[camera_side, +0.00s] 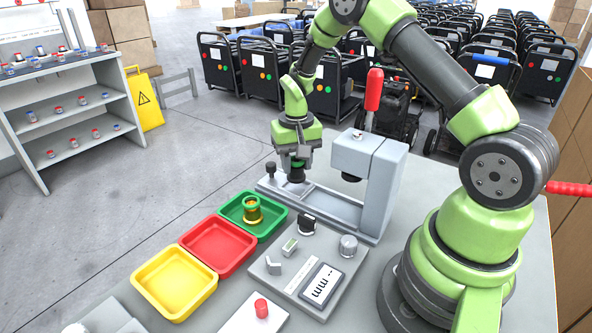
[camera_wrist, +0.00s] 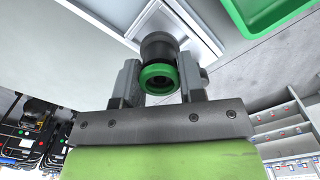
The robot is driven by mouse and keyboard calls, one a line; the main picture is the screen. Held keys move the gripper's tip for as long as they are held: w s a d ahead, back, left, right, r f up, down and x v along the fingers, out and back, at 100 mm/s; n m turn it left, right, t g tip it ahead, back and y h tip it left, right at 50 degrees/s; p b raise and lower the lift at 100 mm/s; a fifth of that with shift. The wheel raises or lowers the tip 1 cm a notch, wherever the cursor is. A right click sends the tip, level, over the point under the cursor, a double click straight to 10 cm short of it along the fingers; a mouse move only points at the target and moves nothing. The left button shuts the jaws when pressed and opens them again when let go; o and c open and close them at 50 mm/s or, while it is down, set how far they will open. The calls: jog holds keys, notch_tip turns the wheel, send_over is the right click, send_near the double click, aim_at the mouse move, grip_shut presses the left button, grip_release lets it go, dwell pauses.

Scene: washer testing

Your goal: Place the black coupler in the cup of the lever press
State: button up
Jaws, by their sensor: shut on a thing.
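My gripper (camera_side: 297,162) is shut on the black coupler (camera_side: 296,175), which points down over the left part of the lever press's base. In the wrist view the coupler (camera_wrist: 158,47) sits between the two fingers (camera_wrist: 159,85), with a green ring at its near end. The lever press (camera_side: 382,185) is grey, with a raised red-handled lever (camera_side: 374,90) and a dark ram under its head. The cup is not clearly visible; the coupler and gripper may hide it. I cannot tell whether the coupler touches the press.
A green tray (camera_side: 277,228) holds a brass-coloured fitting (camera_side: 253,209). An empty red tray (camera_side: 218,247) and yellow tray (camera_side: 175,282) stand nearer the front. A control panel (camera_side: 305,268) lies in front of the press. A dark knob (camera_side: 270,168) stands at the base's left end.

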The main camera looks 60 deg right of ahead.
jog(key=shift+f, duration=1.15)
